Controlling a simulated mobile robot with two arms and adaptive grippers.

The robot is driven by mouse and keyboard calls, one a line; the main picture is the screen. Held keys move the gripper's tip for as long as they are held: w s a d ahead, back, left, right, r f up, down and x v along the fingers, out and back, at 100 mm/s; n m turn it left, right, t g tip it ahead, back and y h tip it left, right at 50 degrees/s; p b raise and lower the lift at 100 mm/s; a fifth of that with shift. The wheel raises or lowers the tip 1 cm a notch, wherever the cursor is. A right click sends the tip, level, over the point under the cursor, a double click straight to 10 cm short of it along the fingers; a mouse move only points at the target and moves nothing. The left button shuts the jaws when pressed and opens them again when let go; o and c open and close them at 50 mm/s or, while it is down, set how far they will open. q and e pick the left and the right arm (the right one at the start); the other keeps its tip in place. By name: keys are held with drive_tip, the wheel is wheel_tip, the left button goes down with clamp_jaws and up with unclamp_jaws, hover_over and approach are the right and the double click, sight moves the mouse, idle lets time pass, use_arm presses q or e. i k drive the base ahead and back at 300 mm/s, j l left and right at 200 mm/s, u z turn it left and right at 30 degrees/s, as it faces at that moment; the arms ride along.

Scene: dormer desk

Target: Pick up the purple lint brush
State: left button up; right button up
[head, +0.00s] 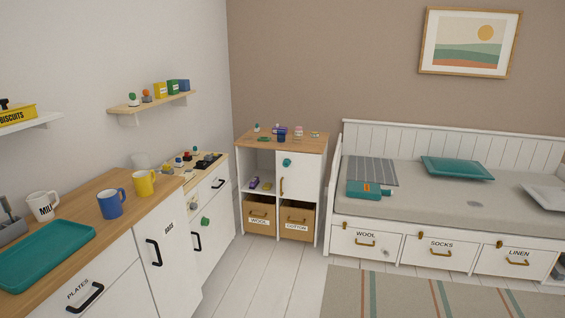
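Two small purple things show in the head view, both too small to tell for sure which is the lint brush. One purple object (254,183) lies on the open shelf of the small white cabinet, beside a yellowish thing. Another purple item (279,130) is on the cabinet's wooden top (300,144), near a dark blue cup (281,138). Neither of my grippers is in view.
The white cabinet (241,188) stands in the corner, with baskets labelled WOOL (259,221) and COTTON (296,225) below. A daybed (440,205) stands right, a counter with mugs and a teal tray (45,256) left. The floor (262,275) between is clear.

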sight(255, 181)
drive_tip(key=i, duration=3.65)
drive_tip(key=i+z, duration=0.1)
drive_tip(key=i, duration=0.6)
drive_tip(key=i+j+z, duration=0.1)
drive_tip(key=i, duration=0.6)
